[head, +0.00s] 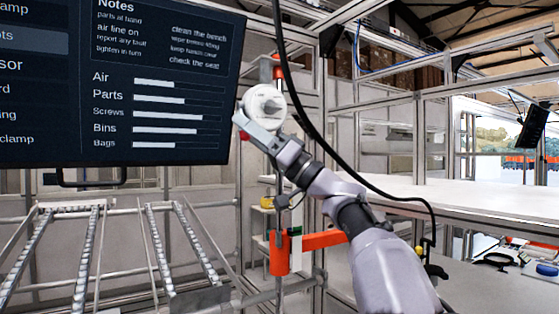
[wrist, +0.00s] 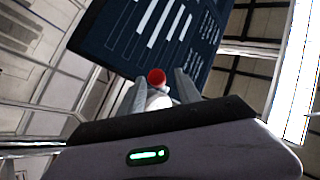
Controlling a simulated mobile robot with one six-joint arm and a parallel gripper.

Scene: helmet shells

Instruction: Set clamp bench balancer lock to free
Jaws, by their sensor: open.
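A round white housing (head: 264,105) with a dial-like face hangs near the right edge of the dark screen in the head view; it looks like the balancer. A small red knob (head: 243,136) shows at its lower left. In the wrist view the red knob (wrist: 157,76) lies between my two grey fingers, with a white part (wrist: 157,98) below it. My gripper (head: 243,126) is open close to the knob in the head view, overlapping the housing. I cannot tell whether the fingers touch the knob. The lock's marking cannot be read.
A large dark screen (head: 115,85) stands at the upper left, close behind the knob. A black cable (head: 300,105) runs down past my arm. An orange-red clamp bracket (head: 280,252) stands below. A roller rack (head: 100,255) is at the lower left, a white bench (head: 470,195) right.

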